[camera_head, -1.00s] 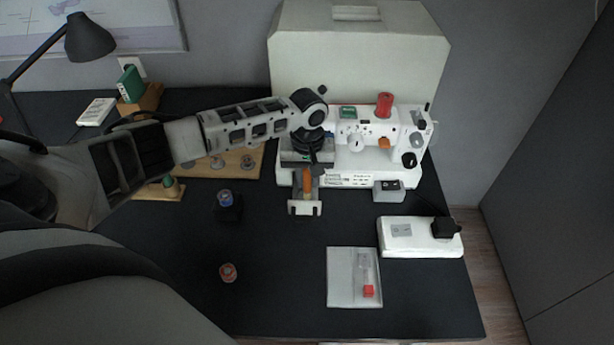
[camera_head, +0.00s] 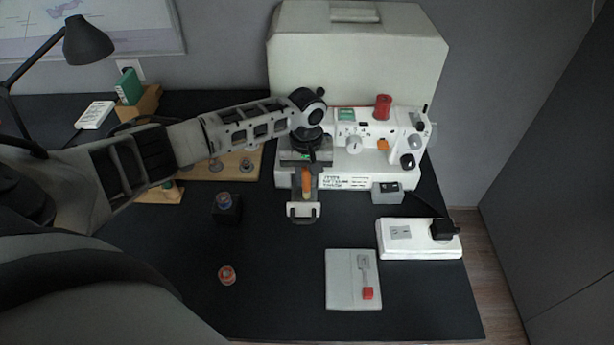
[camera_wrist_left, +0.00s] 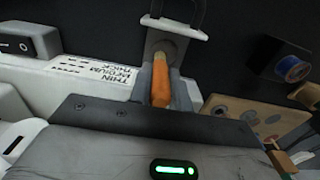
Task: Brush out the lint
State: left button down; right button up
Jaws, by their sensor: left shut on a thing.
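My left gripper (camera_head: 304,186) is shut on an orange-handled tool (camera_head: 307,182), in front of the left part of the white sewing machine (camera_head: 345,181). In the left wrist view the orange handle (camera_wrist_left: 161,84) lies between grey finger parts of the gripper (camera_wrist_left: 168,72). A pale bracket-like piece (camera_wrist_left: 172,27) shows past the handle; I cannot tell whether it belongs to the tool or the gripper. The tool's working end and any lint cannot be made out. My arm and gripper hide the machine's left end. My right gripper is not in view.
A grey pad (camera_head: 340,290) with a red-ended item (camera_head: 367,293) lies at the front. A power strip (camera_head: 405,250) is at the right. A spool (camera_head: 227,275) and a dark block (camera_head: 227,213) stand left. A wooden rack (camera_head: 245,165) is behind my arm. The front middle is clear.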

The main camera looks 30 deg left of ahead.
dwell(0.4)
pick_arm(q)
jog(key=shift+s+a+r, duration=0.1)
jog(key=shift+s+r, duration=0.1)
jog(key=shift+r, duration=1.55)
jog(key=shift+s+a+r, duration=0.1)
jog(key=shift+s+r, duration=0.05)
jog(key=shift+r, duration=1.6)
jog(key=shift+d, duration=0.1)
